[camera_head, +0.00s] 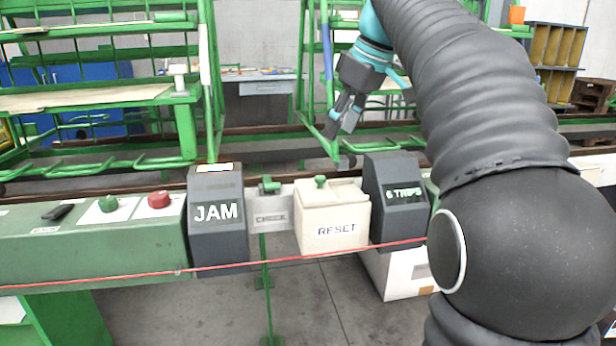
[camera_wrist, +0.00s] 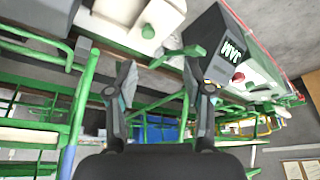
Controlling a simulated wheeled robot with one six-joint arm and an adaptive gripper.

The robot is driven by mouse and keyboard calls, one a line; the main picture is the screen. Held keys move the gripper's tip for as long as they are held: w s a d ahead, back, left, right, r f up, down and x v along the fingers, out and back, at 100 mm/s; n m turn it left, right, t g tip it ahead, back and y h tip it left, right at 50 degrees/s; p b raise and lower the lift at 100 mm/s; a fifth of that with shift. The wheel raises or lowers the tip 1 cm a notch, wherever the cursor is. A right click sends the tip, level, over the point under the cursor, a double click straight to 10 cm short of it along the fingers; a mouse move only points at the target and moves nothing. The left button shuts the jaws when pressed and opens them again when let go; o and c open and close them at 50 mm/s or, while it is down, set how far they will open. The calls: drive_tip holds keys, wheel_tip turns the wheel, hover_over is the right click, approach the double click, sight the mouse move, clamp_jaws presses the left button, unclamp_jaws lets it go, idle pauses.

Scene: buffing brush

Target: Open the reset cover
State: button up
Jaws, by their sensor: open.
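The reset cover (camera_head: 333,217) is a cream box marked RESET, with a green knob (camera_head: 320,181) on its top near the back edge. Its lid looks shut. It stands between the dark 6 TRIPS box and the small CHECK box. My gripper (camera_head: 341,124) is open and empty, above and behind the reset cover, apart from it and pointing down. In the wrist view my two fingers (camera_wrist: 160,85) are spread with nothing between them. The cream cover (camera_wrist: 120,12) and its green knob (camera_wrist: 148,31) show at the top of that view, beyond the fingertips.
The dark JAM box (camera_head: 216,215) and 6 TRIPS box (camera_head: 396,196) rise on either side. The CHECK box (camera_head: 270,213) has a green lever. A red cord (camera_head: 270,261) runs along the front. Green racks (camera_head: 110,85) stand behind. A red button (camera_head: 158,199) sits at left.

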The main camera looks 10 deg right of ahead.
sight(321, 177)
drive_tip(key=shift+n, duration=0.6)
drive_tip(key=b+x, duration=0.1)
drive_tip(key=x, duration=0.3)
drive_tip(key=w+d+b+x, duration=0.1)
drive_tip(key=b+x, duration=0.1)
drive_tip(key=x, duration=0.2)
drive_tip(key=w+b+x, duration=0.1)
drive_tip(key=x, duration=0.4)
drive_tip(key=shift+d+r+b, duration=0.15)
drive_tip(key=shift+r+b, duration=0.05)
drive_tip(key=shift+b, duration=0.1)
clamp_jaws()
